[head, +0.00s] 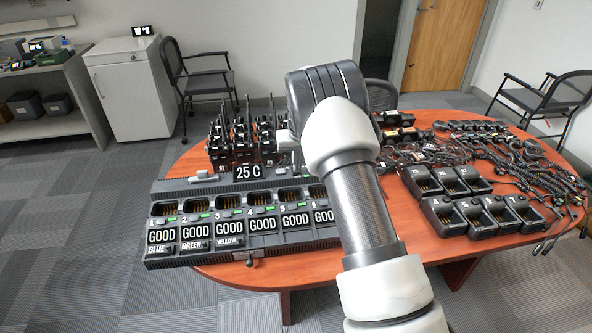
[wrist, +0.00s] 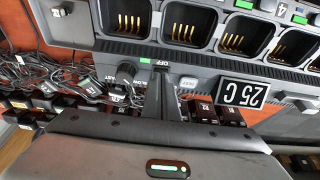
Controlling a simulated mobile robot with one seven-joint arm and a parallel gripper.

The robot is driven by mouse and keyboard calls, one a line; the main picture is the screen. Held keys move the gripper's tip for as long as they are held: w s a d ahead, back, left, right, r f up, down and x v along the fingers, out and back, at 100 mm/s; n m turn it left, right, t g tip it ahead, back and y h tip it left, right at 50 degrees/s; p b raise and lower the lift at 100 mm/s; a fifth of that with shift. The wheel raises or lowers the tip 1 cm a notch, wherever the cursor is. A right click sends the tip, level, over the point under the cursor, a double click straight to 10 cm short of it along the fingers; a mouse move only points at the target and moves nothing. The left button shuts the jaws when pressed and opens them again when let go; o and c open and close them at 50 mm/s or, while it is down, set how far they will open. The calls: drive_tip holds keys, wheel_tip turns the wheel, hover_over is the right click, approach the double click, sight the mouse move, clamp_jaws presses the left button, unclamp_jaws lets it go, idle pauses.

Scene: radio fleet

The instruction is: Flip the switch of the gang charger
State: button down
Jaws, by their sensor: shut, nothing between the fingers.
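The gang charger (head: 215,187) is a long black unit on the table, with a row of empty bays, "GOOD" labels and a "25 C" display (head: 247,172). In the wrist view the charger (wrist: 215,63) appears upside down, with its display (wrist: 243,93) to the right of my fingers. My gripper (wrist: 160,80) is shut and empty, its fingertips at the charger's back panel, close to an "OFF" mark and a green light (wrist: 145,60). The fingertips cover the switch area, so I cannot tell the switch's position or whether they touch it. In the head view my arm hides the charger's right end.
Several radios (head: 243,140) stand upright behind the charger. Single chargers (head: 470,215) and tangled corded microphones (head: 520,165) fill the table's right side. In the wrist view a black knob (wrist: 126,72) is left of my fingers and a light-coloured button (wrist: 188,83) is right of them.

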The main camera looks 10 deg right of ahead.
drive_tip(key=shift+f, duration=0.35)
drive_tip(key=shift+r, duration=0.15)
wheel_tip(320, 180, up, 7)
drive_tip(key=p, duration=0.3)
idle(0.5)
